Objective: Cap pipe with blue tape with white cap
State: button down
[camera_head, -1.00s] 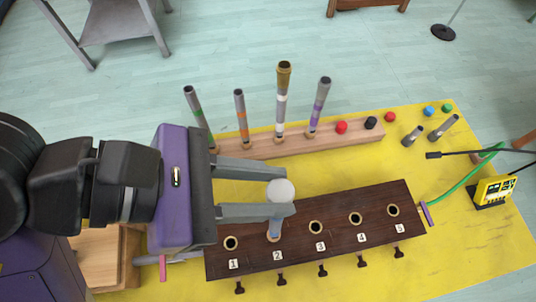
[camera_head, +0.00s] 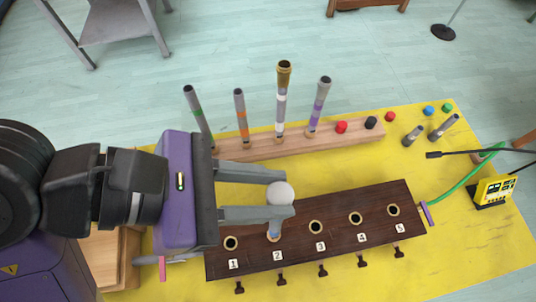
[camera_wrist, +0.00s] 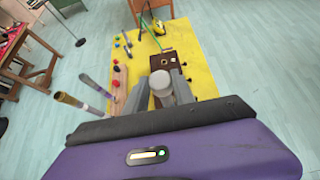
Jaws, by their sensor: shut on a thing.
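The white cap (camera_head: 280,193) is round and pale, held between the fingertips of my gripper (camera_head: 281,195). It also shows between the fingers in the wrist view (camera_wrist: 160,84). My gripper is shut on it, above hole 2 of the dark board. A pipe with blue tape (camera_head: 273,233) stands in hole 2, directly below my lower finger. Only its lower part shows; the finger and cap hide its top. I cannot tell whether the cap touches the pipe's rim.
The dark board (camera_head: 375,234) has numbered holes; the others look empty. Behind it a wooden rack (camera_head: 355,140) holds several upright taped pipes and small caps. A yellow meter (camera_head: 494,191) is far right. The yellow mat is clear between rack and board.

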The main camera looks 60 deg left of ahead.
jog(key=shift+f, duration=0.95)
jog(key=c, duration=1)
grip_release()
jog(key=shift+o, duration=0.2)
jog(key=b+v, duration=0.1)
jog(key=v, duration=0.6)
jog(key=shift+s+r, duration=0.25)
jog(key=shift+s, duration=0.05)
jog(key=shift+s, duration=0.1)
